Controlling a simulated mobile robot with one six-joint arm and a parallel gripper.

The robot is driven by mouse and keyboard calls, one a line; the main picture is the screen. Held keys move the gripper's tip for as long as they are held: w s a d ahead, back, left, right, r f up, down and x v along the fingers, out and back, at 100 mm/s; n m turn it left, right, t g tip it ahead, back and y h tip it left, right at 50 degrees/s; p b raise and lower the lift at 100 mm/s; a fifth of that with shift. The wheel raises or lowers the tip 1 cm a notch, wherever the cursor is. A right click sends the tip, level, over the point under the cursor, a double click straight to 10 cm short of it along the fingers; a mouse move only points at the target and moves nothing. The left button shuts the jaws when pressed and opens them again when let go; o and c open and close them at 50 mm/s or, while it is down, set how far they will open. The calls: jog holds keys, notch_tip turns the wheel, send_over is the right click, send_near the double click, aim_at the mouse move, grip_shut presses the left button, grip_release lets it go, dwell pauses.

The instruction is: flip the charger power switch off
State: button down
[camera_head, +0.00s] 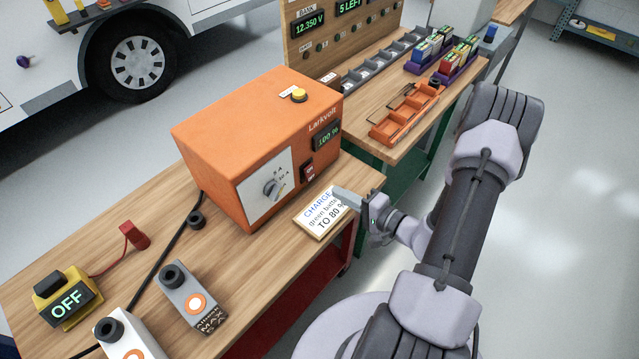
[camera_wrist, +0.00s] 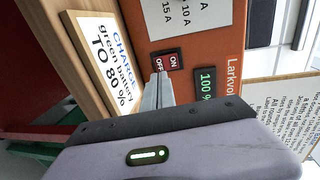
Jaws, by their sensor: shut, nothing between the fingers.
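The orange charger (camera_head: 225,139) stands on the wooden bench, with a dial, a green display reading 100 % and a yellow button on top. Its power switch (camera_head: 308,172) is a small dark red rocker below the display. In the wrist view the switch (camera_wrist: 167,62) shows ON and OFF marks; which side is pressed I cannot tell. My gripper (camera_head: 341,194) is shut and empty, in front of the charger's front face by the sign. In the wrist view its fingertips (camera_wrist: 160,78) point at the switch, close to its OFF side; contact is unclear.
A sign (camera_head: 318,214) reading CHARGE green battery TO 80 % lies beside the charger. Another bench with orange trays (camera_head: 397,126) stands behind. Open floor lies to the right.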

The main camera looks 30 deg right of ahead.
aim_at(311, 178)
jog(key=b+x, duration=0.1)
jog(key=x, duration=0.7)
